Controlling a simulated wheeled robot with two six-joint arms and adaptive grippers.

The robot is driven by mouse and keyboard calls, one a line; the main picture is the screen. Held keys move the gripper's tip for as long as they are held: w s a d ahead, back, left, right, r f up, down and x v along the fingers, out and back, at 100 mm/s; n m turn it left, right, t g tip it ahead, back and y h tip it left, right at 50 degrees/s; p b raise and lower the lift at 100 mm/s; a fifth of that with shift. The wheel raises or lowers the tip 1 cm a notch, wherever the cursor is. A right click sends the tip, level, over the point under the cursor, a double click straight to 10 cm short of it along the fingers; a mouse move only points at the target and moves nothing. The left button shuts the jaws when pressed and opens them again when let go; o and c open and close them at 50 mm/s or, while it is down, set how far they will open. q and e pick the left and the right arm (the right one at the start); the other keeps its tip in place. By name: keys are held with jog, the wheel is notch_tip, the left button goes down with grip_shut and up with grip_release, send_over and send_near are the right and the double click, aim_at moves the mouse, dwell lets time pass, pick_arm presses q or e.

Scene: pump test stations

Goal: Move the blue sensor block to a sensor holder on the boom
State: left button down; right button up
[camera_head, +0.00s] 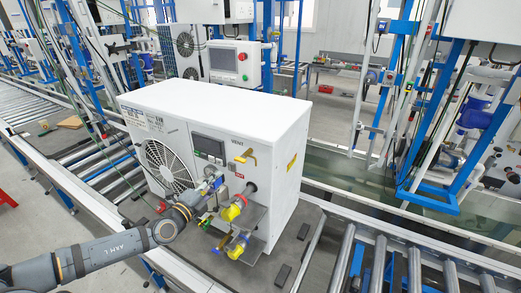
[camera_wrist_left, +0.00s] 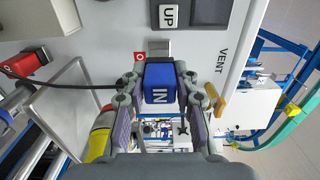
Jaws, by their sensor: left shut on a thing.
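The blue sensor block (camera_wrist_left: 159,84), marked IN, sits between the fingers of my left gripper (camera_wrist_left: 158,88) in the left wrist view. The gripper is shut on it. The block is in front of the white pump unit's front face, just below a small metal bracket (camera_wrist_left: 153,49); I cannot tell whether they touch. In the head view my left gripper (camera_head: 212,187) is at the unit's front, below the display, and the block is largely hidden by the fingers. I cannot clearly identify the boom. My right gripper is not in view.
The white pump unit (camera_head: 225,105) stands on a roller conveyor (camera_head: 345,258). Yellow-and-red connectors (camera_head: 233,210) and a yellow valve handle (camera_head: 246,155) are close to the gripper's right.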

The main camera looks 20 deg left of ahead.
pick_arm(q)
jog(key=shift+w+d+f+b, duration=0.1)
jog(key=shift+w+f+b, duration=0.05)
jog(key=shift+w+b, duration=0.45)
jog(key=shift+w+f+b, duration=0.1)
jog(key=shift+w+b, duration=0.45)
jog(key=shift+b, duration=0.05)
jog(key=shift+w+r, duration=0.15)
jog(key=shift+r, duration=0.1)
